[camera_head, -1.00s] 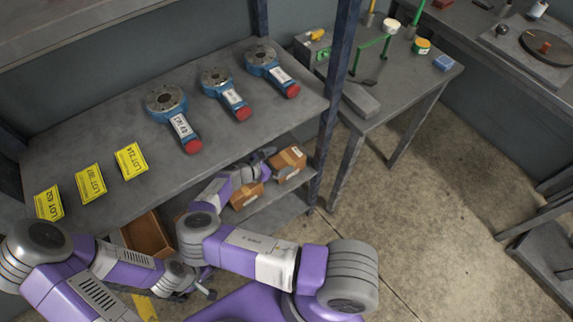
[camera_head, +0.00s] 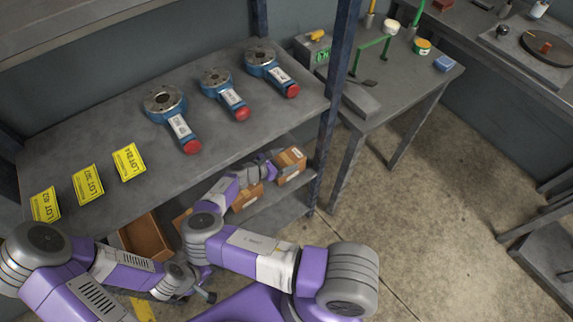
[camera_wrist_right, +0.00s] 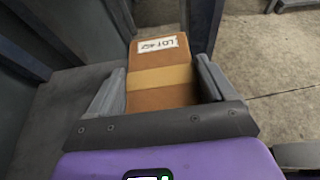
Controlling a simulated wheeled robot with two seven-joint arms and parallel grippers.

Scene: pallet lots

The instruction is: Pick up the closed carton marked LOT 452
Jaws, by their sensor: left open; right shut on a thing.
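The closed brown carton with tan tape and a white label reading LOT 452 (camera_wrist_right: 160,98) fills the middle of the right wrist view. My right gripper (camera_wrist_right: 160,92) is shut on it, one finger along each side. In the head view this carton (camera_head: 291,166) is at the right end of the lower shelf, with my right gripper (camera_head: 268,160) at its left. Whether it touches the shelf I cannot tell. My left gripper (camera_head: 205,296) is open and empty in front of the shelving, partly hidden by my arm.
Another carton (camera_head: 247,196) sits left on the lower shelf, partly behind my right arm. An open brown box (camera_head: 148,238) is further left. A dark blue post (camera_head: 330,130) stands just right of the held carton. The upper shelf (camera_head: 100,135) holds blue flanged parts and yellow lot tags.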

